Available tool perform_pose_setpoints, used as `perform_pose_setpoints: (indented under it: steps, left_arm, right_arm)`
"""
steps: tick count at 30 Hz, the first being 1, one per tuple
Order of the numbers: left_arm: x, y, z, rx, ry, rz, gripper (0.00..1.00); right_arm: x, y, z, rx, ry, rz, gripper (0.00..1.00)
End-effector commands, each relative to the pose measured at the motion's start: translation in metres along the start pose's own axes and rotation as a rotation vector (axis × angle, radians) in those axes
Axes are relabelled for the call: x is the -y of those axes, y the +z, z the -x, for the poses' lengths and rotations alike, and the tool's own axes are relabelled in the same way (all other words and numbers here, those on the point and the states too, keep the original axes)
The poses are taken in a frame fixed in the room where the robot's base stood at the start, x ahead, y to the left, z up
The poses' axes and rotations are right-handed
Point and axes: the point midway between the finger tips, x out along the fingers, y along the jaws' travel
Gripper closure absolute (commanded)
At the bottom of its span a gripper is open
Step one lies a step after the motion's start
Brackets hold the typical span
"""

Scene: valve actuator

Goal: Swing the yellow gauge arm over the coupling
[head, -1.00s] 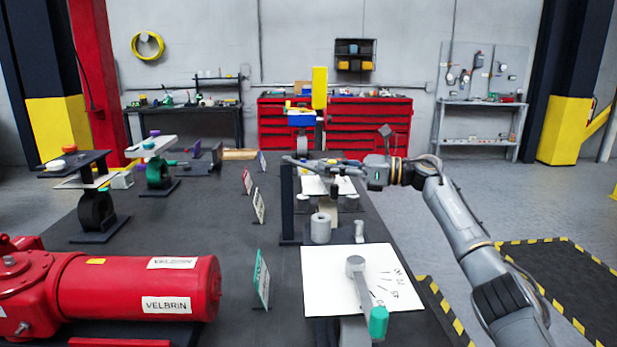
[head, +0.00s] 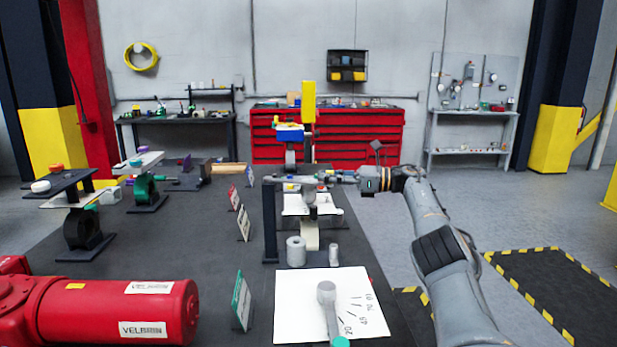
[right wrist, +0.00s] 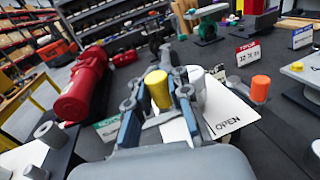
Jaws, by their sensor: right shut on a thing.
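In the right wrist view the fingers of my right gripper (right wrist: 158,106) are shut on a yellow cylindrical grip (right wrist: 157,88), which looks like the end of the gauge arm. In the head view my right gripper (head: 322,179) is small, level with the top of a dark upright post (head: 269,222). A thin bar runs from the post top toward it; the arm's exact outline there is hard to make out. A short grey cylinder with a hole in its top (head: 296,251), possibly the coupling, stands right of the post's foot. My left gripper is not in view.
A white dial sheet (head: 290,310) with a grey lever (head: 327,296) lies in front of the post. A red actuator (head: 110,312) fills the near left. Small sign cards stand along the bench middle. An orange-topped peg (right wrist: 260,88) shows in the right wrist view.

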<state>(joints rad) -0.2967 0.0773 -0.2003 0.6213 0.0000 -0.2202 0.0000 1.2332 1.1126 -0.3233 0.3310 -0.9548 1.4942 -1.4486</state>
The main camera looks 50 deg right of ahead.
Motion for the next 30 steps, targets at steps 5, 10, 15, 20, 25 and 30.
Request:
perform_pose_setpoints:
  steps: [5,10,15,20,25,30]
  left_arm:
    - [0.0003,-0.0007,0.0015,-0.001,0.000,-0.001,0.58]
    - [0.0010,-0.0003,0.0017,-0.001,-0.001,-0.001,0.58]
    - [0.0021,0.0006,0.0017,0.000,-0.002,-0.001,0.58]
    - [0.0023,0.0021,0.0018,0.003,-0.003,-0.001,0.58]
    - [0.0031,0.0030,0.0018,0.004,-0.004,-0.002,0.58]
    - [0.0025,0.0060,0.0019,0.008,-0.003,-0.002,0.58]
  right_arm:
    - [0.0064,0.0013,0.0153,0.001,-0.025,-0.001,1.00]
    - [0.0072,0.0008,0.0177,0.000,-0.027,0.000,1.00]
    - [0.0072,0.0009,0.0177,0.001,-0.028,0.000,1.00]
    - [0.0072,0.0011,0.0177,0.001,-0.028,-0.001,0.80]
    - [0.0066,0.0010,0.0164,0.001,-0.025,-0.001,0.58]
    - [0.0058,0.0008,0.0145,0.000,-0.021,0.000,0.58]
